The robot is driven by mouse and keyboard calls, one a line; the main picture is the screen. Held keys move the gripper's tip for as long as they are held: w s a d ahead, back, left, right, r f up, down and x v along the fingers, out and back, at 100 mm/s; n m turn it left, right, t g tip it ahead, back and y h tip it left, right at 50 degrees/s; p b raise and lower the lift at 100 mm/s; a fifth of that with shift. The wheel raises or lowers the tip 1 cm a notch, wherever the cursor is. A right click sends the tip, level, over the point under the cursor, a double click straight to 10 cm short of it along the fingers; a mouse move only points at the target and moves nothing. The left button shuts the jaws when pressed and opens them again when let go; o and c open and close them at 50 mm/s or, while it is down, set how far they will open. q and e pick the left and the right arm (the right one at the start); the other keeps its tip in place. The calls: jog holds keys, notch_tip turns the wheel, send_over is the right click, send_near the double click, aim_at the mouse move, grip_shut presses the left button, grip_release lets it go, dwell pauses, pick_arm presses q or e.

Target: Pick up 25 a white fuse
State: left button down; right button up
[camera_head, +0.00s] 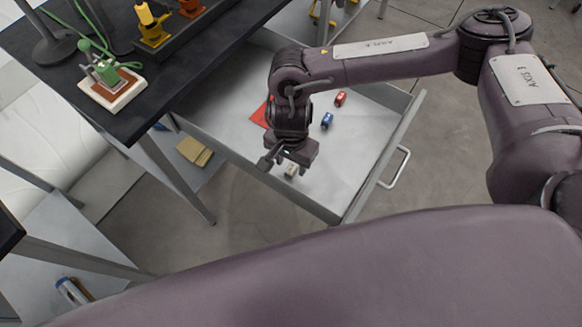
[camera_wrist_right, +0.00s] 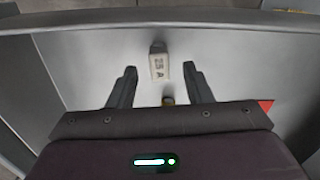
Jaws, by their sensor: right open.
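The white fuse (camera_head: 291,169), a small block, lies on the floor of the open grey drawer (camera_head: 357,172), near its front left part. In the right wrist view the white fuse (camera_wrist_right: 159,66) shows dark "25 A" print on its face and sits just ahead of the fingertips, between their lines. My right gripper (camera_wrist_right: 159,70) is open and empty, pointing down into the drawer; in the head view it (camera_head: 279,166) hangs over the fuse and partly hides it. My left gripper is not in view.
A red fuse (camera_head: 340,98) and a blue fuse (camera_head: 327,120) lie farther back in the drawer. A flat red piece (camera_head: 262,113) lies beside my right wrist. The drawer's walls and handle (camera_head: 398,166) surround the space. A black tabletop (camera_head: 60,75) overhangs at left.

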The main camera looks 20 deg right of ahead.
aim_at(291, 171)
jog(key=shift+f, duration=1.35)
grip_shut()
jog(key=shift+r, duration=0.1)
